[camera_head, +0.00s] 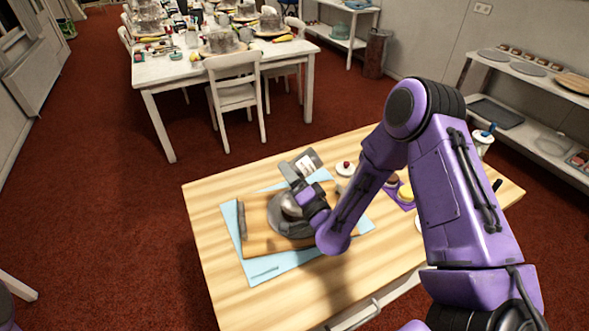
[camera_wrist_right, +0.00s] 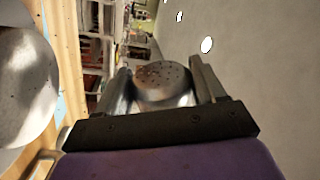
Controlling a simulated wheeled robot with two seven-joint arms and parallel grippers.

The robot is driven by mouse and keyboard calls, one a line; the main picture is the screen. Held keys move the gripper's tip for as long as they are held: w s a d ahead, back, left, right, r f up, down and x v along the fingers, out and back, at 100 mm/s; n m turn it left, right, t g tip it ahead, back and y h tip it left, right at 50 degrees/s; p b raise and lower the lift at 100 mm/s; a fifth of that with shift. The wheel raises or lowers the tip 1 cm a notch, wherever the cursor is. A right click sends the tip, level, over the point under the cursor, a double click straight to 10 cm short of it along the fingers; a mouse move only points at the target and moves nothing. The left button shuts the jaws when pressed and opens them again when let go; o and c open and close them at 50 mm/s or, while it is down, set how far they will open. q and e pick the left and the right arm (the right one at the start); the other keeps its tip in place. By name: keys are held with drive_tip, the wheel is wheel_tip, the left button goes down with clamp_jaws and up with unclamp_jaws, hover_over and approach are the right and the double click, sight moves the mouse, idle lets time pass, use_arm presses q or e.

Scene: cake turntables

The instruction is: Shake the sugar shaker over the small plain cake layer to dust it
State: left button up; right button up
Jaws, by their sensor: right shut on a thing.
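My right gripper (camera_wrist_right: 165,90) is shut on the sugar shaker (camera_wrist_right: 162,82), a metal shaker with a perforated lid. The lid faces the right wrist camera between the two dark fingers. In the head view my right gripper (camera_head: 300,190) is over the turntable (camera_head: 284,226), a grey disc on a wooden board (camera_head: 262,240). A pale rounded grey shape shows by the gripper there; I cannot tell whether it is the shaker or something on the turntable. I cannot make out the small plain cake layer. My left gripper is out of view.
The board lies on a light blue mat (camera_head: 262,272) on the wooden table (camera_head: 225,295). A grey card with a white label (camera_head: 306,162) stands behind the gripper. The table's front left is clear.

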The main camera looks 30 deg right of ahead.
sight(294, 167)
drive_tip(key=shift+a+f, duration=0.15)
drive_tip(key=shift+f, duration=0.2)
drive_tip(key=shift+s+r, duration=0.2)
drive_tip(key=shift+s, duration=0.55)
drive_tip(key=m, duration=0.2)
drive_tip(key=r+m+h, duration=0.1)
drive_tip(key=m, duration=0.1)
drive_tip(key=shift+m, duration=0.4)
drive_tip(key=m+h, duration=0.1)
drive_tip(key=m, duration=0.2)
drive_tip(key=r+m, duration=0.1)
drive_tip(key=m, duration=0.2)
drive_tip(key=shift+r+h, duration=0.1)
drive_tip(key=shift+h, duration=0.3)
drive_tip(key=m, duration=0.3)
drive_tip(key=r+m+h, duration=0.1)
drive_tip(key=m, duration=0.2)
drive_tip(key=shift+r+m+g+p, duration=0.15)
drive_tip(key=shift+m+g+p, duration=0.2)
drive_tip(key=shift+m+g, duration=0.05)
drive_tip(key=m, duration=0.3)
drive_tip(key=shift+r+h, duration=0.3)
drive_tip(key=m, duration=0.2)
drive_tip(key=r+m+g, duration=0.1)
drive_tip(key=m, duration=0.2)
